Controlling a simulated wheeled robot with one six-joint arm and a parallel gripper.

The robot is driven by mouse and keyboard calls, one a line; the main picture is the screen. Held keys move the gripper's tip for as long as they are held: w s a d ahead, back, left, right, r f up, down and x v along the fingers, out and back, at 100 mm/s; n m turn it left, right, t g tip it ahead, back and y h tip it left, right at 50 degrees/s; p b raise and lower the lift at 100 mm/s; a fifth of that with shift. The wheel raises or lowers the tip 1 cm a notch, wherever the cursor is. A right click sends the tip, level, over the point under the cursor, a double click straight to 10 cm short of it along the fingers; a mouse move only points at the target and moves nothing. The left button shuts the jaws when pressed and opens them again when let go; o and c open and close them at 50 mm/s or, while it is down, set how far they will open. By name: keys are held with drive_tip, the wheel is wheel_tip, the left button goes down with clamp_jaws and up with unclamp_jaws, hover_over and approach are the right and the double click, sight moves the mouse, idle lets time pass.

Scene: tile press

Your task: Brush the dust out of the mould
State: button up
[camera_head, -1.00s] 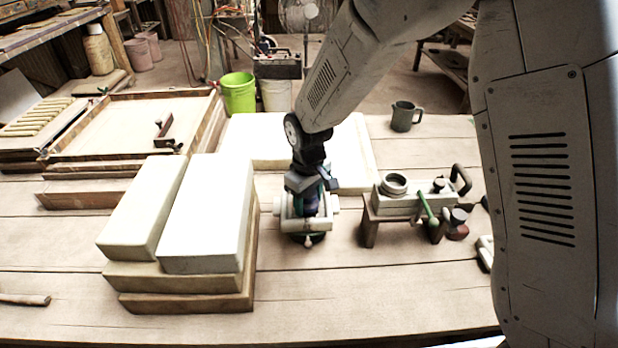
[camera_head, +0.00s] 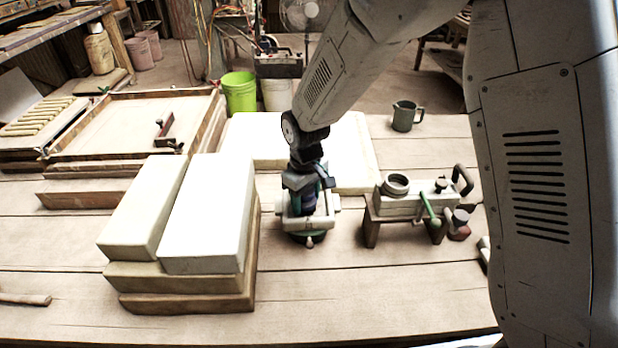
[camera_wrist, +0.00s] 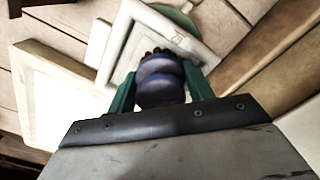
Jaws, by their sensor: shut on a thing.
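My gripper (camera_wrist: 160,78) has green fingers shut on a brush with a rounded, dark blue-purple handle (camera_wrist: 160,82). Dark tips, seemingly bristles, show just past the handle. The cream, square-framed mould (camera_head: 329,205) stands on the table with a green round part under it. My gripper (camera_head: 306,188) is directly over the mould with the brush pointing down into it. The mould's frame also shows in the wrist view (camera_wrist: 206,57), around and beyond the brush. The mould's inside is mostly hidden by the brush and gripper, so I cannot see any dust or whether the bristles touch.
Stacked cream blocks (camera_head: 208,215) on brown boards stand close left of the mould. A small bench (camera_head: 372,222) with a cream block, ring and green-handled tool stands to the right. A pale slab (camera_head: 355,150) lies behind, and a grey mug (camera_head: 404,117) farther back.

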sight(307, 193)
drive_tip(key=shift+s, duration=0.4)
drive_tip(key=shift+s+r, duration=0.15)
drive_tip(key=shift+r, duration=4)
